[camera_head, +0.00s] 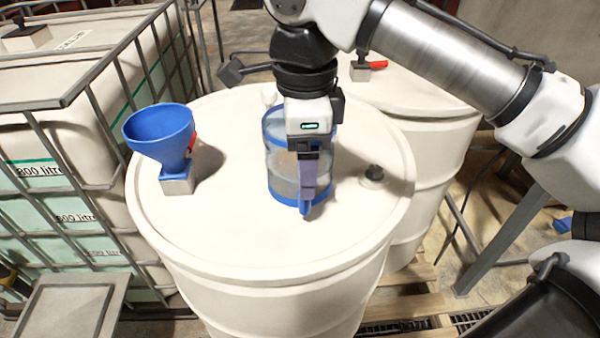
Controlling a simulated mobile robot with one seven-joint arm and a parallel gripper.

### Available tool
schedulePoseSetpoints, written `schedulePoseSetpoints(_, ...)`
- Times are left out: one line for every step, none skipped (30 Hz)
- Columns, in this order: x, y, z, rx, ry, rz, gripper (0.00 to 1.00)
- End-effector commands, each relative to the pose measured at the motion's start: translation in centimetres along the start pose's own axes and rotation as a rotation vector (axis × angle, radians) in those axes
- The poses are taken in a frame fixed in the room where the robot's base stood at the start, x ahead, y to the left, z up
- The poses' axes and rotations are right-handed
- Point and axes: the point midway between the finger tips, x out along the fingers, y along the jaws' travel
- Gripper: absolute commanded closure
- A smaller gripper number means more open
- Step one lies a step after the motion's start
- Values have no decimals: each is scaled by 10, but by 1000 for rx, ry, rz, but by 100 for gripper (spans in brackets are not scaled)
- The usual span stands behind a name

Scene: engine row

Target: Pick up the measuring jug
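The measuring jug (277,170) is a clear cylinder with a blue rim and blue base, standing upright on top of a white drum (235,240). My gripper (307,190) points down in front of the jug's right side and hides part of it. A small blue part, perhaps the jug's handle, shows just below the fingertips. The fingers line up one behind the other in this view, so I cannot tell whether they are open or shut, or touching the jug.
A blue funnel (160,135) sits on a grey block on the drum's left side. Caged white tanks (60,130) stand at left. Another white drum (425,130) stands behind at right. The drum's front top is clear.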

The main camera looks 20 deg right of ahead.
Motion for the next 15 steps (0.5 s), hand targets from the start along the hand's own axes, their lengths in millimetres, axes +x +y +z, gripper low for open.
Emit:
schedulePoseSetpoints(14, 0, -1, 2, 1, 0, 26)
schedulePoseSetpoints(18, 0, 0, 1, 0, 0, 26)
schedulePoseSetpoints(22, 0, 0, 1, 0, 0, 26)
schedulePoseSetpoints(25, 0, 0, 1, 0, 0, 26)
schedulePoseSetpoints(26, 0, 0, 1, 0, 0, 26)
schedulePoseSetpoints(28, 0, 0, 1, 0, 0, 26)
schedulePoseSetpoints(29, 0, 0, 0, -1, 0, 26)
schedulePoseSetpoints(29, 0, 0, 0, -1, 0, 26)
schedulePoseSetpoints(28, 0, 0, 0, -1, -1, 26)
schedulePoseSetpoints(28, 0, 0, 0, -1, -1, 26)
schedulePoseSetpoints(27, 0, 0, 0, -1, -1, 26)
schedulePoseSetpoints(27, 0, 0, 0, -1, -1, 26)
schedulePoseSetpoints(27, 0, 0, 0, -1, -1, 26)
schedulePoseSetpoints(27, 0, 0, 0, -1, -1, 26)
schedulePoseSetpoints(27, 0, 0, 0, -1, -1, 30)
